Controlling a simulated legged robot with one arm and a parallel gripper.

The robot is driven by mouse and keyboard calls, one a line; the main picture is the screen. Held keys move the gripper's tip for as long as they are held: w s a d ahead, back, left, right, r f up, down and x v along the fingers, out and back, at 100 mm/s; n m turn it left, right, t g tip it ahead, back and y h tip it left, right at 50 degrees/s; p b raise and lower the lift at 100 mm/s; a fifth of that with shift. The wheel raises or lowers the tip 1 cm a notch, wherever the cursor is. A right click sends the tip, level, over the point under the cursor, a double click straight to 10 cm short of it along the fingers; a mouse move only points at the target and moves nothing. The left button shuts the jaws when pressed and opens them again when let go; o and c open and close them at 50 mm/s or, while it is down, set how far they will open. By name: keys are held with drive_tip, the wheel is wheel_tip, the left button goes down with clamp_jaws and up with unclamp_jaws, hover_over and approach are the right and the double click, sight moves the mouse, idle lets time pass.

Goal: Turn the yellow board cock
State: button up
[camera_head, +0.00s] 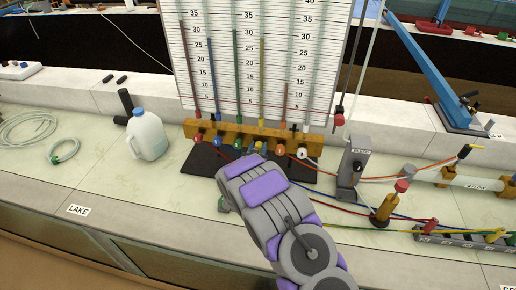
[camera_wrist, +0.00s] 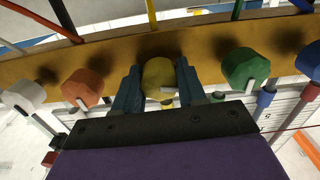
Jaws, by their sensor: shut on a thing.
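The yellow board cock (camera_wrist: 157,76) is a round faceted knob on the front of a yellow-brown wooden bar, with a small pale pointer on its face. In the wrist view my gripper (camera_wrist: 158,84) has one blue-grey finger on each side of it, shut on the knob. In the head view my gripper (camera_head: 254,158) reaches up to the bar and largely hides the yellow cock. A green cock (camera_wrist: 245,68) and an orange cock (camera_wrist: 83,87) flank it in the wrist view, clear of the fingers.
The wooden bar (camera_head: 255,133) stands below a scale board (camera_head: 262,60) with coloured tubes. A white cock (camera_head: 301,153) and red cock (camera_head: 198,138) sit toward its ends. A white jug (camera_head: 147,137) stands left; a grey post (camera_head: 352,165) and hoses lie right.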

drive_tip(key=shift+c, duration=1.2)
drive_tip(key=shift+a+r+n+p, duration=0.1)
drive_tip(key=shift+r+n+p, duration=0.15)
drive_tip(key=shift+p, duration=0.35)
drive_tip(key=shift+f+n+p, duration=0.2)
drive_tip(key=shift+n+p, duration=0.45)
drive_tip(key=shift+n, duration=0.1)
drive_tip(key=o, duration=1)
drive_tip(key=shift+a, duration=0.1)
drive_tip(key=shift+o, duration=0.2)
drive_tip(key=s+a+p, duration=0.2)
drive_tip(key=s+a, duration=0.1)
drive_tip(key=s, duration=1.4)
drive_tip(key=shift+a+f, duration=0.15)
drive_tip(key=shift+a, duration=0.05)
